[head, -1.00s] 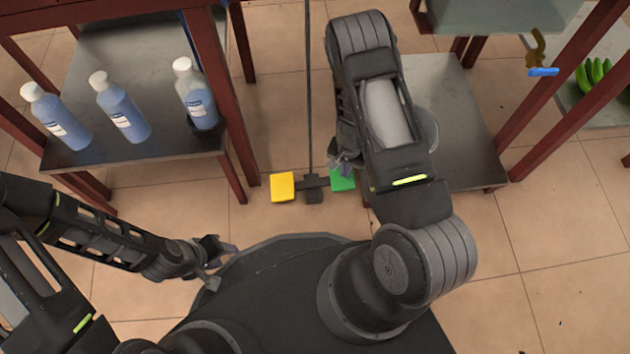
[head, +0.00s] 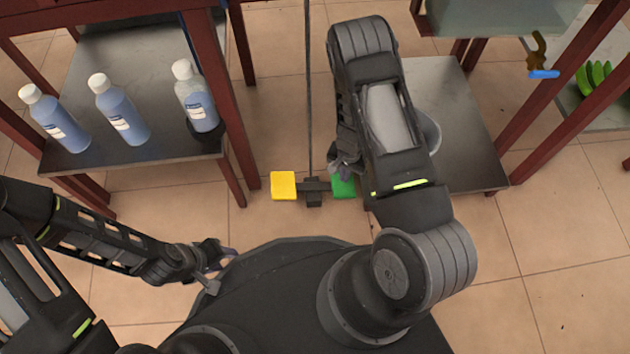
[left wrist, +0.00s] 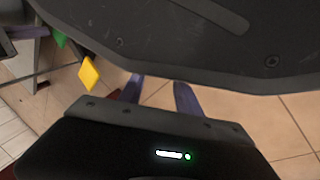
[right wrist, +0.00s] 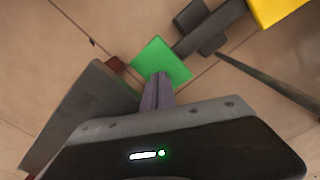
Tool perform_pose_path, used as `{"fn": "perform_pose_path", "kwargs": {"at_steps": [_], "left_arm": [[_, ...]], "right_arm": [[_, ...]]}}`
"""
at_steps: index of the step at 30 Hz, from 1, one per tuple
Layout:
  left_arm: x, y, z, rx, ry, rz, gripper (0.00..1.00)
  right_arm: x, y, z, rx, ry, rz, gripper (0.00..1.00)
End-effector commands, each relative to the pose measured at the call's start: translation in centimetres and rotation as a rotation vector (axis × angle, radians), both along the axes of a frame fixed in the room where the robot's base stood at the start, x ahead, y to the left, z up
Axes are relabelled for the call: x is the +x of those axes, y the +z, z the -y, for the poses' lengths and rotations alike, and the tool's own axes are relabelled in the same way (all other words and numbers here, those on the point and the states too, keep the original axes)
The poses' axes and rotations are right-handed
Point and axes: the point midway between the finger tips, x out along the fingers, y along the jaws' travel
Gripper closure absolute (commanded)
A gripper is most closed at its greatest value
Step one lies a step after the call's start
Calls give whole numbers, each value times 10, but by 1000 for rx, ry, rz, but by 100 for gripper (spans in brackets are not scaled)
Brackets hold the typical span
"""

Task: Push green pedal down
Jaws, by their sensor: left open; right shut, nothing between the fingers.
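The green pedal (head: 343,187) sits low near the floor, at the right end of a dark crossbar, with the yellow pedal (head: 283,185) at the left end. In the right wrist view the green pedal (right wrist: 162,62) lies just past my right fingertips, which overlap its near edge; I cannot tell whether they touch it. My right gripper (right wrist: 158,78) is shut and empty; in the head view it covers part of the green pedal. My left gripper (head: 228,258) is open and empty beside my base; its fingers (left wrist: 158,84) are apart in the left wrist view.
A thin dark rod (head: 309,90) rises from the crossbar. A shelf (head: 130,158) with several blue bottles stands at left. A grey low shelf (head: 465,130) with a partly hidden bucket is at right.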

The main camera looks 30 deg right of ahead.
Motion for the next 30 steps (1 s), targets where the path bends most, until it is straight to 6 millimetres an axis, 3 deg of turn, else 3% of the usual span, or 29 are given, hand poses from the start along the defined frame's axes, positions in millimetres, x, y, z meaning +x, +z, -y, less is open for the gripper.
{"fn": "perform_pose_path", "kwargs": {"at_steps": [1,18,30], "left_arm": [[-1,9,0,1,-2,-2,60],[-10,63,-1,-5,-13,-27,60],[-12,67,-2,-6,-15,-32,60]], "right_arm": [[0,11,0,0,1,0,100],[0,72,0,0,1,0,100],[0,78,0,0,0,0,100]]}}
